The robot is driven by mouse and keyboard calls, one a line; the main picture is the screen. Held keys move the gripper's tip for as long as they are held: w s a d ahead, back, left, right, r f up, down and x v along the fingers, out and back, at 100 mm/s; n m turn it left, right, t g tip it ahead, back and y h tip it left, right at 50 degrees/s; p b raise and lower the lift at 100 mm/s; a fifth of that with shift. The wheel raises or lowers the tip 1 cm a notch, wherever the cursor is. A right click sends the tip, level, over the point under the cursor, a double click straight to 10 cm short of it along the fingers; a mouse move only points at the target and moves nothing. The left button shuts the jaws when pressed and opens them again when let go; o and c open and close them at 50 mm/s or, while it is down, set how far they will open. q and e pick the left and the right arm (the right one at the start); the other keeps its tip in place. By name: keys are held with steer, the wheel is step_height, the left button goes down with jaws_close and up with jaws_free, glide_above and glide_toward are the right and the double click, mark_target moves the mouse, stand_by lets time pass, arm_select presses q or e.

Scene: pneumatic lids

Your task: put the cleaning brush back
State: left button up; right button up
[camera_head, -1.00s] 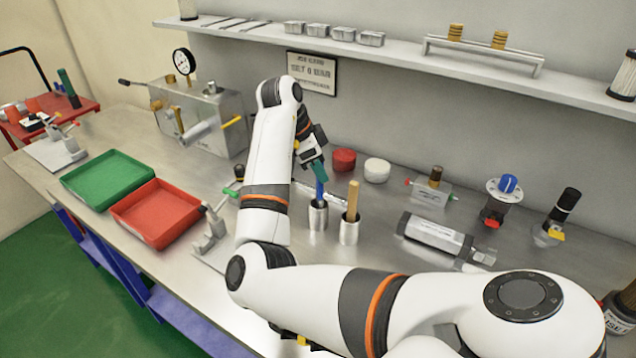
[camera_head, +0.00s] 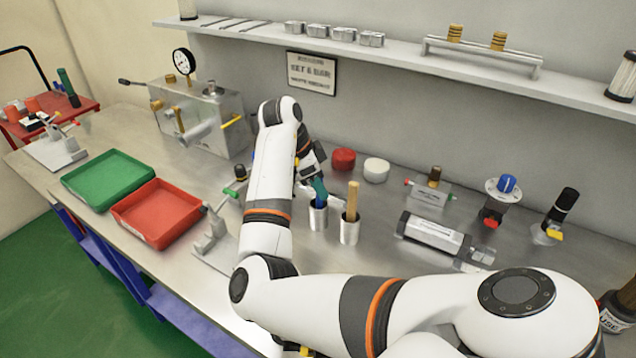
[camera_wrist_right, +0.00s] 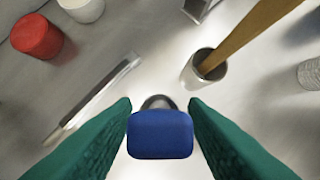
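A blue-ended handle, taken as the cleaning brush, shows in the right wrist view (camera_wrist_right: 160,135), end-on between the teal fingertips. My right gripper (camera_head: 318,190) is low over the left metal cup (camera_head: 318,216), and its fingers hide most of the handle. The fingers of my right gripper (camera_wrist_right: 160,105) sit close on both sides of the blue end and look shut on it. The dark rim behind the blue end is partly hidden. The brush's lower end is hidden. My left gripper is not in view.
A second metal cup (camera_head: 349,231) with a wooden handle (camera_head: 353,200) stands just right. Red (camera_head: 343,159) and white (camera_head: 376,170) round pieces lie behind. A red tray (camera_head: 158,240) and green tray (camera_head: 82,195) are at left.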

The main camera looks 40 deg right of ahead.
steer(key=b+v, duration=0.1)
steer(key=v, duration=1.1)
